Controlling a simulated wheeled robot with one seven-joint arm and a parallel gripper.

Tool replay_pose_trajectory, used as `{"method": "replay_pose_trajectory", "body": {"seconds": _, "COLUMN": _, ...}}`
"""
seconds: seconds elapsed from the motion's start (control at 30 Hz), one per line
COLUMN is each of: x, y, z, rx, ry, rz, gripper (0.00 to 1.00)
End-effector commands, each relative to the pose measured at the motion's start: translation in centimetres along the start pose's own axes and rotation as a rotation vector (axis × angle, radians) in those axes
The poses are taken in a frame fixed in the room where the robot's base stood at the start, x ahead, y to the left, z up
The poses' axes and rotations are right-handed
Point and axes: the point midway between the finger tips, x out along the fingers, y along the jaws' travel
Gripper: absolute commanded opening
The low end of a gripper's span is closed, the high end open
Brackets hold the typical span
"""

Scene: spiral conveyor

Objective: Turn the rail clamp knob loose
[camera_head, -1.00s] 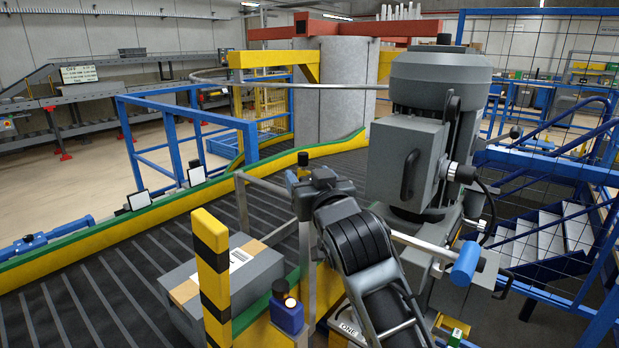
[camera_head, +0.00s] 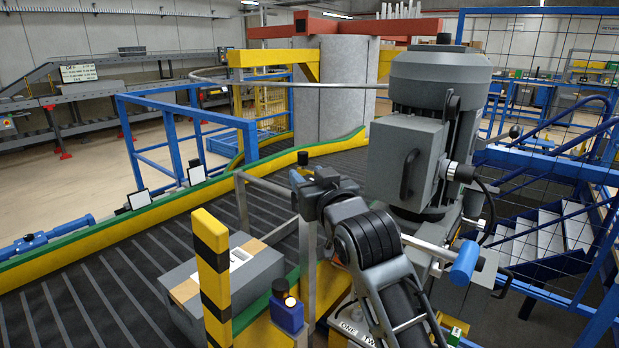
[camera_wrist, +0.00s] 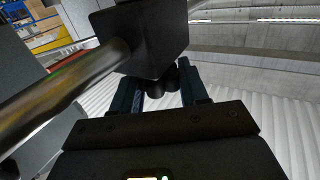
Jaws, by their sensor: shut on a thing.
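The rail clamp is a black block (camera_wrist: 152,38) in the upper middle of the wrist view, around a shiny metal rail (camera_wrist: 75,78) that runs in from the left. Its black lobed knob (camera_wrist: 162,84) sticks out of the block toward me. My gripper (camera_wrist: 163,78) has one finger on each side of the knob and is shut on it. The fingers partly hide the knob's sides. In the head view my wrist is by the railing post (camera_head: 307,240), and my own arm hides most of the clamp and knob.
A grey motor unit (camera_head: 440,80) stands close right of my arm. A blue-handled bar (camera_head: 466,263) juts out below it. A yellow-black post (camera_head: 212,275), a grey box (camera_head: 258,268) and a small blue device with a lit top (camera_head: 287,312) stand to the left.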

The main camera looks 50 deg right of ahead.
Motion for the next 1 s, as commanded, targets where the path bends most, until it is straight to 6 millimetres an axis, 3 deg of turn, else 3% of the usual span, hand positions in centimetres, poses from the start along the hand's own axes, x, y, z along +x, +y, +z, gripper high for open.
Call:
{"method": "replay_pose_trajectory", "body": {"seconds": 0.7, "x": 0.04, "y": 0.11, "z": 0.39, "rx": 0.002, "ry": -0.004, "rz": -0.287, "gripper": 0.13}}
{"method": "replay_pose_trajectory", "body": {"seconds": 1.0, "x": -0.04, "y": 0.01, "z": 0.21, "rx": 0.0, "ry": -0.001, "rz": -0.31, "gripper": 0.13}}
